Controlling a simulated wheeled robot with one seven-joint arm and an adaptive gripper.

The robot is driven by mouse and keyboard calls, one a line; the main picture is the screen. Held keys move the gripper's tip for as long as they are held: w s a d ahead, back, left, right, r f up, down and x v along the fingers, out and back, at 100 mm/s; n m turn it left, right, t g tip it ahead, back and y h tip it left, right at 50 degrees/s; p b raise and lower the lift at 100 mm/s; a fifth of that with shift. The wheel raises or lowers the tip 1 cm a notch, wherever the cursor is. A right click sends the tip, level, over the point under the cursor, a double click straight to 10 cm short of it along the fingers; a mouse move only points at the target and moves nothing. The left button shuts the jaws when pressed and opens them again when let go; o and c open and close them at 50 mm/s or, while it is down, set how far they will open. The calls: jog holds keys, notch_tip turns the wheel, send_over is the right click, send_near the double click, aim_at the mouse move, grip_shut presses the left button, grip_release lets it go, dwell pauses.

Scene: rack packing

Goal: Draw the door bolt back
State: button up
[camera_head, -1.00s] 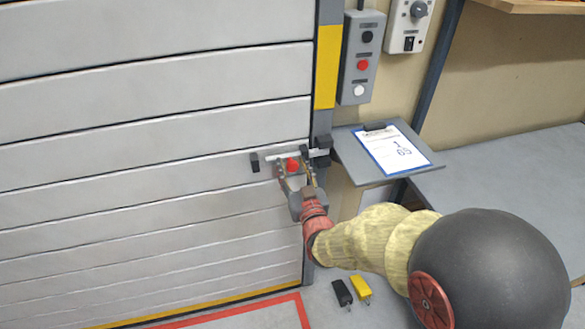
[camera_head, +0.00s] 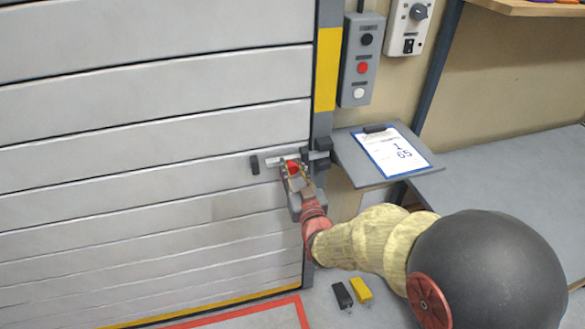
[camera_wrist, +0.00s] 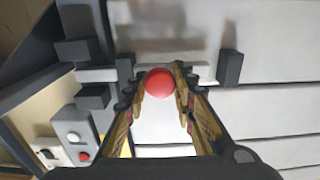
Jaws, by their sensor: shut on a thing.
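The bolt is a pale flat bar (camera_head: 272,161) lying across the edge of the grey slatted door. Its round red knob (camera_head: 293,168) also shows in the wrist view (camera_wrist: 160,82). My gripper (camera_head: 293,172) is shut on the knob, one finger on each side, as the wrist view (camera_wrist: 161,88) shows. A dark guide (camera_wrist: 124,68) stands beside the knob. The bar's end reaches in among the dark keeper blocks (camera_wrist: 93,97) on the frame; its exact depth is unclear. A dark stop block (camera_head: 254,163) sits on the door at the other end.
A grey shelf with a clipboard (camera_head: 395,148) juts out right of the door frame, close to my arm. A button box (camera_head: 361,58) hangs above it. A black (camera_head: 342,294) and a yellow object (camera_head: 361,290) lie below. The door face at left is clear.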

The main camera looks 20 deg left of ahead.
aim_at(272, 164)
grip_shut()
jog(key=s+a, duration=0.1)
jog(key=s+a+b, duration=0.1)
jog(key=a, duration=0.1)
jog(key=s+a, duration=0.1)
jog(key=shift+a+b, duration=0.35)
jog(key=shift+b, duration=0.05)
jog(key=shift+w, duration=0.1)
jog(key=o, duration=1)
grip_release()
jog(key=shift+d, duration=0.1)
jog(key=v, duration=1.2)
